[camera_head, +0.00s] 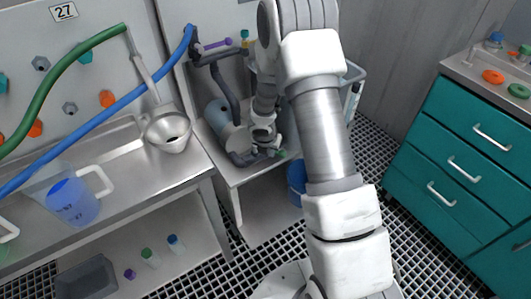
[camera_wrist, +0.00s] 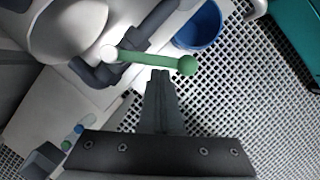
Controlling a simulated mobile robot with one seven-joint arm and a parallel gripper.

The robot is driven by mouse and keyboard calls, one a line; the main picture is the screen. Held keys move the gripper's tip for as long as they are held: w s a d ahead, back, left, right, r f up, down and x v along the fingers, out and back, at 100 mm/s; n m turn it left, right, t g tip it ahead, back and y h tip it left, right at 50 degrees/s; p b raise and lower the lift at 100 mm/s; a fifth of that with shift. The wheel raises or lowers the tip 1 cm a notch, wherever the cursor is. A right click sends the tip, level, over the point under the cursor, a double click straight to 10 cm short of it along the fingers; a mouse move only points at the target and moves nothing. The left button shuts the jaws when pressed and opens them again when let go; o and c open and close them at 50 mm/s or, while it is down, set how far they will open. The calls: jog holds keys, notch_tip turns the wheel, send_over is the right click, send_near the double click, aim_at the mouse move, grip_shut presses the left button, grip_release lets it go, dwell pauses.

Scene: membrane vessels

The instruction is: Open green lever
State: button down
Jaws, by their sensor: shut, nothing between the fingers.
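The green lever (camera_wrist: 150,58) shows in the wrist view as a short green bar with a round knob at its right end and a white pivot at its left end. It is fitted to dark grey piping beside a pale vessel (camera_wrist: 68,28). In the head view only a small green bit of the lever (camera_head: 282,154) shows past my wrist. My gripper (camera_wrist: 161,74) is shut and empty. Its fingertips are just below the lever's bar in the wrist view, close to the knob; I cannot tell whether they touch it. The gripper (camera_head: 268,148) is mostly hidden in the head view.
A blue bucket (camera_wrist: 199,26) stands on the grated floor to the right of the lever. A metal bench (camera_head: 110,165) with a blue jug (camera_head: 72,202) and a steel funnel (camera_head: 167,131) is on the left. Teal drawers (camera_head: 465,155) stand on the right.

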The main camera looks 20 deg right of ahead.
jog(key=w+d+n+y+p, duration=0.3)
jog(key=w+n+p, duration=0.2)
jog(key=n, duration=0.5)
jog(key=shift+w+d+n+t+y+p, duration=0.3)
jog(key=shift+y+p, duration=0.1)
jog(key=shift+p, duration=0.2)
jog(key=shift+s, duration=0.15)
dwell(0.6)
